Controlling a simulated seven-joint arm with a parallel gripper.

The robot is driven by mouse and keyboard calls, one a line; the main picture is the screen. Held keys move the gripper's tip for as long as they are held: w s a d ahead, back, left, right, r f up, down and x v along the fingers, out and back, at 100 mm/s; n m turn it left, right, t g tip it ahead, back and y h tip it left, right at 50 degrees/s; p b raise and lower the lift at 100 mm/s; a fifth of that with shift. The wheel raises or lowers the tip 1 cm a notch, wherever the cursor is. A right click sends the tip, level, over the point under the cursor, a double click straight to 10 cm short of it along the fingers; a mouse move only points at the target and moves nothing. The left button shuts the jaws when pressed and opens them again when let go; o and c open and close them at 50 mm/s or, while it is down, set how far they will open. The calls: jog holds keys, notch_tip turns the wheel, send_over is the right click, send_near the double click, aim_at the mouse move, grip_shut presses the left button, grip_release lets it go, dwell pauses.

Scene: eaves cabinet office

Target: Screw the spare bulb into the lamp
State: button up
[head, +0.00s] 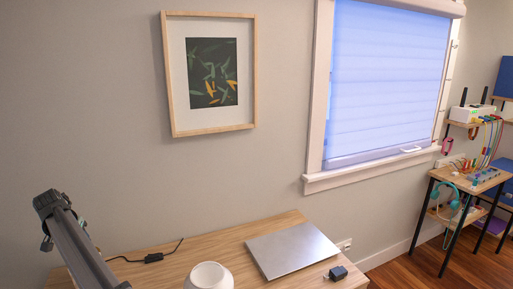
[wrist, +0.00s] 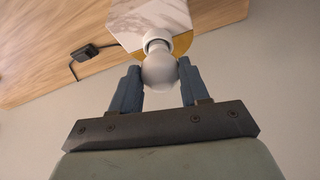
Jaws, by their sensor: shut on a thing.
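In the wrist view my gripper (wrist: 159,74) is shut on the white round bulb (wrist: 160,72), with one blue-grey finger on each side of it. The bulb's neck points away from me at the lamp's pale round socket (wrist: 153,40). The two line up and look close or touching. I cannot tell how far the bulb's thread sits inside, as the globe hides it. The lamp has a marble-patterned white base (wrist: 150,15) and a brass-coloured part (wrist: 182,43) behind the socket. My gripper is not visible in the head view.
A black cord with an inline switch (head: 153,258) lies on the wooden desk (head: 215,246); the switch also shows in the wrist view (wrist: 85,52). A silver laptop (head: 292,250) and a dark plug adapter (head: 338,272) lie right. A white rounded object (head: 208,276) is cut off below.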

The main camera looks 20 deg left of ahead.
jog(key=m, duration=0.2)
jog(key=m+h, duration=0.1)
jog(key=m, duration=0.1)
jog(key=shift+a+m+t+h, duration=0.2)
jog(key=shift+m+t+h, duration=0.1)
jog(key=shift+a+m+h, duration=0.2)
jog(key=shift+m+h, duration=0.1)
jog(key=shift+m, duration=0.6)
jog(key=m+h, duration=0.1)
jog(key=m, duration=0.3)
jog(key=shift+w+a, duration=0.1)
jog(key=shift+a, duration=0.05)
jog(key=shift+m+h, duration=0.5)
jog(key=shift+m, duration=0.6)
